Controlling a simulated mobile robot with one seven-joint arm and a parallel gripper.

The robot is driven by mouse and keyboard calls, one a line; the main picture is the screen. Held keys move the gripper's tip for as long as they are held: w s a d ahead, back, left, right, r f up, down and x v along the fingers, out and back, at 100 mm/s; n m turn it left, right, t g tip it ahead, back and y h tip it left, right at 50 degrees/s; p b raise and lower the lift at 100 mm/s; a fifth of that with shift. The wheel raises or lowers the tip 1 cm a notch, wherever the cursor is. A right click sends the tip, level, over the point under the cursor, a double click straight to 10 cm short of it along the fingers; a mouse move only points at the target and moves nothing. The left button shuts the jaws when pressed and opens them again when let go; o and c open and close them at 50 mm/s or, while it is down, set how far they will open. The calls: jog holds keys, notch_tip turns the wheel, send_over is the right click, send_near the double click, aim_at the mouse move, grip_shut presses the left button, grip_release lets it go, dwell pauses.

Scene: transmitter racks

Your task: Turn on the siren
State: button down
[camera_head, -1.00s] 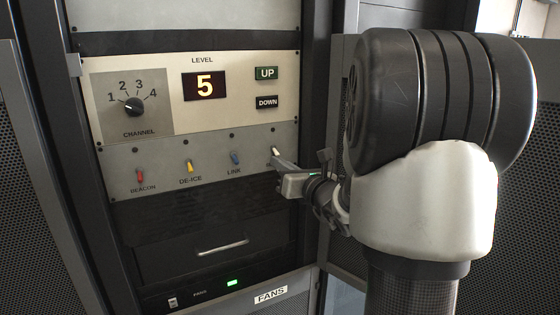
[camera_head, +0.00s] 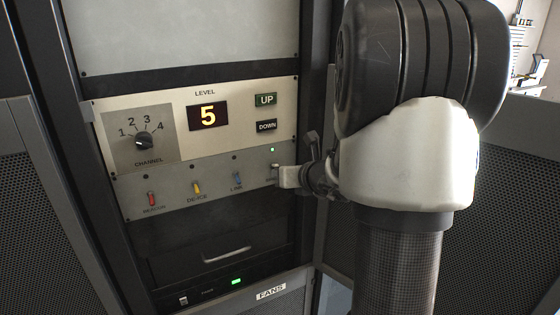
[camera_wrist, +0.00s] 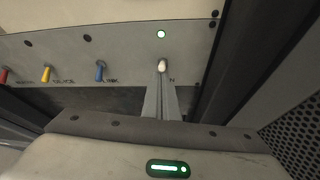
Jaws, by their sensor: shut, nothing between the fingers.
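A white-tipped toggle switch (camera_wrist: 162,66) is at the right end of a grey panel (camera_wrist: 130,45).
Red (camera_head: 152,198), yellow (camera_head: 196,187) and blue (camera_head: 237,178) toggles sit left on the same panel, their lamps dark. Above are a channel knob (camera_head: 143,141), a level display (camera_head: 208,115) reading 5, and UP and DOWN buttons. A perforated rack door (camera_head: 490,200) stands to the right.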

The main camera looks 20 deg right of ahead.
jog(key=shift+f, duration=0.2)
jog(key=shift+r+p, duration=0.6)
jog(key=shift+r, duration=0.15)
